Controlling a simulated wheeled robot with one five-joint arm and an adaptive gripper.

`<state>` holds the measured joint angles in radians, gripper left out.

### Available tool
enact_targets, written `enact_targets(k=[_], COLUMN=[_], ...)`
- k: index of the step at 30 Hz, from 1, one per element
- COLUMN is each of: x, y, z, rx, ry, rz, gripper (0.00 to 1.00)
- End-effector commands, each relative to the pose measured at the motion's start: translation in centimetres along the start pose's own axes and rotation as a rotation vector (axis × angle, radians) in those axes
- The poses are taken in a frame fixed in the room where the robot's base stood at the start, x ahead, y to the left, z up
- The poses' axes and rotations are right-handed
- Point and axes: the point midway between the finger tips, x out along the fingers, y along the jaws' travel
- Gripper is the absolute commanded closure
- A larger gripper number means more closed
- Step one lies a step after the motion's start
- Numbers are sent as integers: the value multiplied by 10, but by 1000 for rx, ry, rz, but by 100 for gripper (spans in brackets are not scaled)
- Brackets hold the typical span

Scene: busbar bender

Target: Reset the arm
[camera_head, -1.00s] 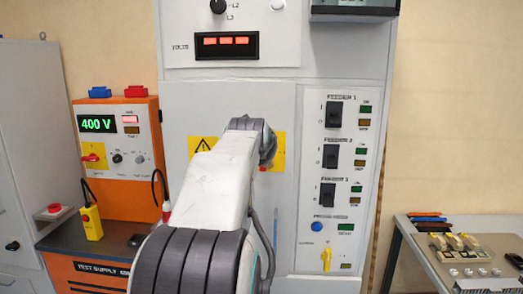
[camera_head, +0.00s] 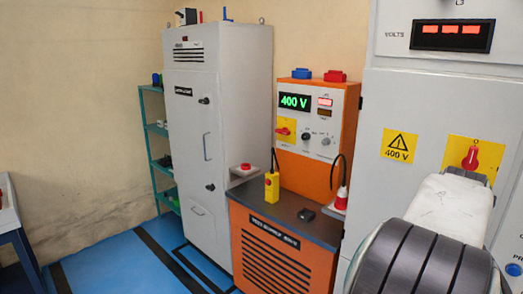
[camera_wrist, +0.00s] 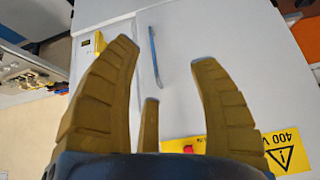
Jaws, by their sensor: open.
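My gripper (camera_wrist: 163,85) shows in the wrist view with its tan fingers spread apart, open and empty. It is in front of the grey panel door (camera_wrist: 200,60), near a blue handle (camera_wrist: 156,55); I cannot tell the exact gap. My arm fills the lower right of the head view and hides part of the panel, while the gripper itself is hidden there. A red switch (camera_head: 470,157) on a yellow plate shows just above the arm. It is partly visible in the wrist view (camera_wrist: 188,149), beside the yellow 400 V label (camera_wrist: 284,155).
An orange test supply bench (camera_head: 270,250) with a 400 V display (camera_head: 295,101) stands left of the grey panel (camera_head: 400,90). A grey cabinet (camera_head: 220,130) and a green shelf (camera_head: 158,150) stand farther left. Blue floor (camera_head: 125,265) is open at lower left.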

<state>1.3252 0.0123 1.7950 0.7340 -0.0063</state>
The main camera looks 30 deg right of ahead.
Motion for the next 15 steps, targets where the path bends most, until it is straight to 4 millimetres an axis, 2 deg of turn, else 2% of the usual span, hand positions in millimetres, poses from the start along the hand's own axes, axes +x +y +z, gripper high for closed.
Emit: enact_targets(k=[1, 5, 9, 12, 15], x=[2, -2, -20, -37, -53], y=[-5, -34, -73, -96, -113], z=[29, 99, 176, 226, 265], rx=[-8, -80, -226, -361, -494], ry=[-65, -211, -334, -384, -399], rz=[-6, -45, -108, -158, -209], gripper=[44, 44, 44, 44, 44])
